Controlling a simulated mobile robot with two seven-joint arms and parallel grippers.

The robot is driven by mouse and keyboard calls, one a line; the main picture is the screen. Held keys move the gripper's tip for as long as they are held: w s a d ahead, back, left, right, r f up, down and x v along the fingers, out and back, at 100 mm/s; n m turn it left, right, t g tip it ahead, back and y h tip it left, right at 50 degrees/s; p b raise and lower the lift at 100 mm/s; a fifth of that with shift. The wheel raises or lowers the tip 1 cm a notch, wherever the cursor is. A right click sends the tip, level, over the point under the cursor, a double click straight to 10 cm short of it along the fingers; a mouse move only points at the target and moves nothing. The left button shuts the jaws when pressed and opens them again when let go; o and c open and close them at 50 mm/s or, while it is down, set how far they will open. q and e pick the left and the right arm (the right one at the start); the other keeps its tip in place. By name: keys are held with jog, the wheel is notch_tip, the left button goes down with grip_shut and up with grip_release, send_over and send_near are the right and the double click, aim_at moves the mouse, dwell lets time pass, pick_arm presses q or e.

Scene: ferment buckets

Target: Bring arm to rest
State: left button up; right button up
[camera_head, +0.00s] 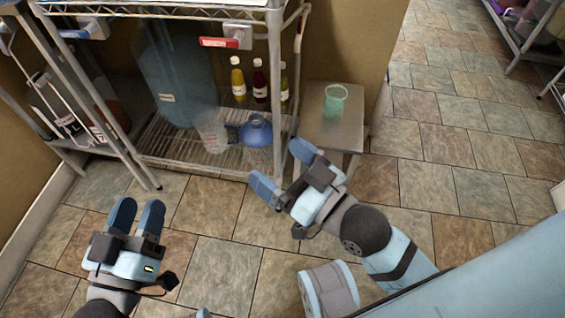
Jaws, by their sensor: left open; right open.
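My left gripper (137,215) is low at the left of the head view, over the tiled floor. Its two blue fingers point away from me, with a gap between them and nothing held. My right gripper (281,172) is near the middle, in front of the wire shelf's lower right corner and the small metal stand. Its blue fingers are spread apart and I see nothing between them. My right arm comes in from the lower right, bent at the elbow.
A wire shelf (147,161) holds a large blue container (178,75), a clear jug (211,132), a blue jug (256,131) and several bottles. A green cup (335,99) stands on a small metal stand (345,135).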

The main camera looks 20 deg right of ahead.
jog(key=shift+s, duration=0.15)
dwell(0.3)
pick_arm(q)
notch_tip(320, 180, up, 6)
jog(key=w+a+g+y+p, duration=0.1)
jog(key=a+g+y+p, duration=0.15)
jog(key=p, duration=1.65)
jog(key=s+a+r+g+y+p, duration=0.2)
jog(key=s+a+p, duration=0.3)
jog(key=p, duration=1.5)
jog(key=shift+a+r+g+y, duration=0.2)
jog(key=shift+a+g+y, duration=0.1)
jog(key=shift+g+y, duration=0.45)
pick_arm(e)
jog(key=s+d+r+g+h, duration=0.4)
jog(key=d+r+g+h, duration=0.2)
jog(key=d+r, duration=0.2)
jog(key=shift+r+m, duration=0.2)
jog(key=shift+m, duration=0.1)
